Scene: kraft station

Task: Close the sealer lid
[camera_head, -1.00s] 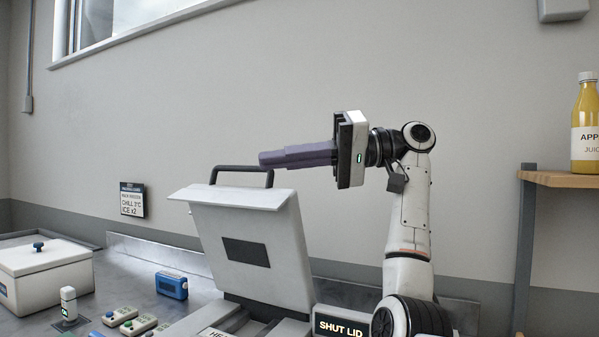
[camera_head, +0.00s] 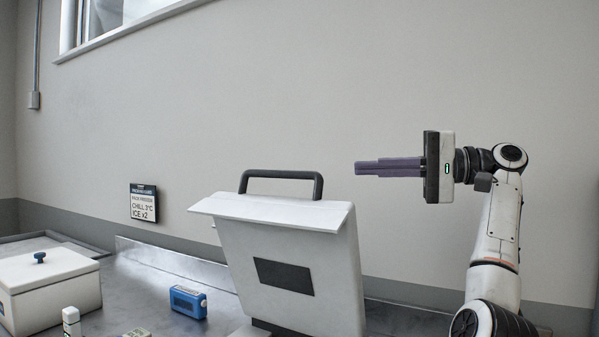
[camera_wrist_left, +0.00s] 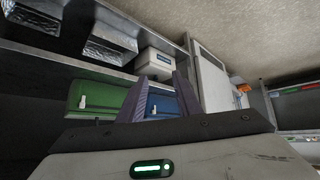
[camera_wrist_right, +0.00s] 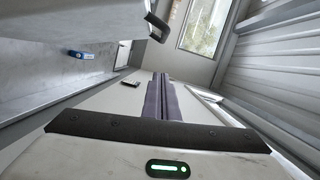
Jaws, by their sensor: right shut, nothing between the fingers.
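The sealer lid (camera_head: 295,250) stands raised, a pale panel with a dark rectangle on its face and a dark handle (camera_head: 282,174) along its top edge. My right gripper (camera_head: 357,168) is shut and empty. In the head view it shows to the right of the handle, at about the same height, with a clear gap between them. Its fingers lie together in the right wrist view (camera_wrist_right: 160,78). My left gripper (camera_wrist_left: 162,78) shows only in its own wrist view, with its fingers apart and nothing gripped between them. Most of the sealer's base is below the head view.
A white lidded box (camera_head: 50,290) stands at the left on the grey counter, with a blue device (camera_head: 188,302) between it and the sealer. A small sign (camera_head: 143,203) hangs on the wall. The left wrist view shows green (camera_wrist_left: 97,97) and blue containers. Space above the lid is clear.

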